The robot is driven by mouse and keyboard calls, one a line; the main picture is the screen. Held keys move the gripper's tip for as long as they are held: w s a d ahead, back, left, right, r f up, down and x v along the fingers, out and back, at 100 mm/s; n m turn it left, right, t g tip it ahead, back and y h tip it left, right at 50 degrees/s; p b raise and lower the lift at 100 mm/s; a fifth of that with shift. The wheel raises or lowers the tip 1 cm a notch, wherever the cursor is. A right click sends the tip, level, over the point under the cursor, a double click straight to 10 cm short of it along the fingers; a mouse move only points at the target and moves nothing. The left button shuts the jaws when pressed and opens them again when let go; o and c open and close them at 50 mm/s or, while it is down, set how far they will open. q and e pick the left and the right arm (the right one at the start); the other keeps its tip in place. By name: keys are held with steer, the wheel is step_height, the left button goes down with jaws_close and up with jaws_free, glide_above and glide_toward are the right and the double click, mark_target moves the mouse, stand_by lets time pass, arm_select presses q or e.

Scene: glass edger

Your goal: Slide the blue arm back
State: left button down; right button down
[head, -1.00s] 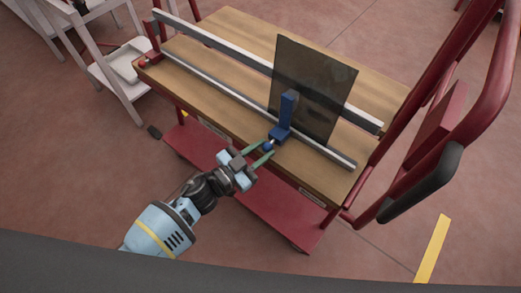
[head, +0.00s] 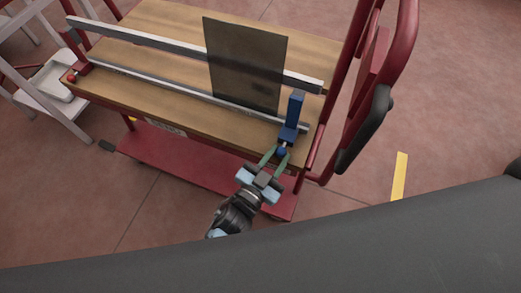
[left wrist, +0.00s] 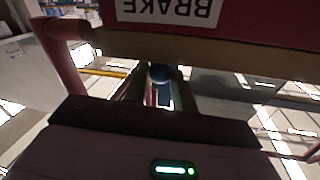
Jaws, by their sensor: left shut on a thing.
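The blue arm (head: 293,112) stands upright on the near metal rail (head: 190,92), close to the rail's right end. Its round blue knob (head: 281,152) sticks out at the front edge of the wooden table top. My left gripper (head: 275,156) is shut on the knob; the knob also shows between the fingers in the left wrist view (left wrist: 160,74). A dark glass sheet (head: 245,65) stands upright to the left of the blue arm, with a gap between them. My right gripper is not in view.
A red stop with a knob (head: 74,75) sits at the rail's left end. A far rail (head: 160,36) runs behind the glass. The cart's red frame and dark handle (head: 365,130) rise at the right. A white stand with a tray (head: 45,90) is at the left.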

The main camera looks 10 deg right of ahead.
arm_select(q)
steer(key=shift+s+d, duration=0.2)
steer(key=shift+s, duration=0.05)
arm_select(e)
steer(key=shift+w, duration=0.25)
arm_select(q)
steer(key=c, duration=1.1)
jaws_free()
steer(key=shift+d, duration=0.1)
steer(key=shift+c, duration=0.2)
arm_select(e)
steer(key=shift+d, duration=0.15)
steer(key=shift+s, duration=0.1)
arm_select(q)
steer(key=shift+s+a, duration=0.25)
steer(key=shift+a, duration=0.15)
steer(key=v, duration=0.7)
steer(key=shift+p, duration=0.35)
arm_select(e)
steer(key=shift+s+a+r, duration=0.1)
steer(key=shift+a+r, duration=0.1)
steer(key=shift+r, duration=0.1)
arm_select(q)
steer(key=shift+d, duration=0.1)
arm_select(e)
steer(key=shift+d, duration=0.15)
